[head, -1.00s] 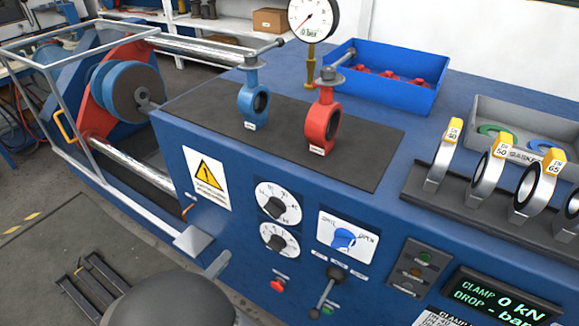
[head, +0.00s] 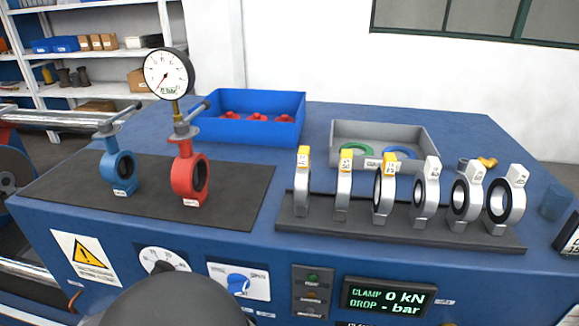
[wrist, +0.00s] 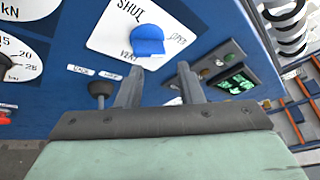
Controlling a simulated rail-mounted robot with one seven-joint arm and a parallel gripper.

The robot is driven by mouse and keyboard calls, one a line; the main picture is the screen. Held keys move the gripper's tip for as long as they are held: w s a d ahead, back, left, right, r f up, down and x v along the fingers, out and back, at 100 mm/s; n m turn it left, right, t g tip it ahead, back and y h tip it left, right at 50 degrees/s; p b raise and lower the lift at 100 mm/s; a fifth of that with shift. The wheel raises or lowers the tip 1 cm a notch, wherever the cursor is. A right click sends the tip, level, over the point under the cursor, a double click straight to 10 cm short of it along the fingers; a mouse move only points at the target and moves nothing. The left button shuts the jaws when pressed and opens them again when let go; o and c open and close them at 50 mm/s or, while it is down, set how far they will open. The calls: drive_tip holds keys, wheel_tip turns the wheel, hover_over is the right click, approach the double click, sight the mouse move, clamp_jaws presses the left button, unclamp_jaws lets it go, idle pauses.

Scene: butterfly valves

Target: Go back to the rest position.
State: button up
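My gripper (wrist: 160,82) shows in the wrist view with its two dark fingers apart and nothing between them. It is in front of the blue bench panel, below the blue knob (wrist: 147,40) on its white plate marked SHUT. A black-knobbed lever (wrist: 101,89) stands left of the fingers. The fingers are not visible in the head view, where a dark rounded part of mine covers the bottom of the panel. The blue knob (head: 238,283) also shows there. The blue valve (head: 121,172) and the red valve (head: 189,178) stand upright on the dark mat.
A pressure gauge (head: 168,74) rises behind the red valve. A blue bin (head: 250,129) with red parts and a grey tray (head: 383,133) stand behind. Several ring-shaped parts stand in a dark rack (head: 395,233) at the right. The mat (head: 240,195) is clear right of the red valve.

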drive_tip(key=w+d+r+m+g+h, duration=0.1)
drive_tip(key=d+r+m+g, duration=0.1)
drive_tip(key=d+m+g, duration=0.55)
drive_tip(key=w+d+r+m+g, duration=0.1)
drive_tip(key=w+d+m+g, duration=0.15)
drive_tip(key=d+m, duration=0.95)
drive_tip(key=s+d+m+g+y, duration=0.1)
drive_tip(key=s+d+m+y, duration=0.3)
drive_tip(key=d+m, duration=0.3)
drive_tip(key=s+d+r+m+g+y, duration=0.1)
drive_tip(key=s+d+m+y, duration=0.3)
drive_tip(key=d+m, duration=0.4)
drive_tip(key=s+m, duration=0.1)
drive_tip(key=m, duration=0.4)
drive_tip(key=shift+s+d+r+g+y, duration=0.2)
drive_tip(key=shift+g+y, duration=0.1)
drive_tip(key=shift+g, duration=0.1)
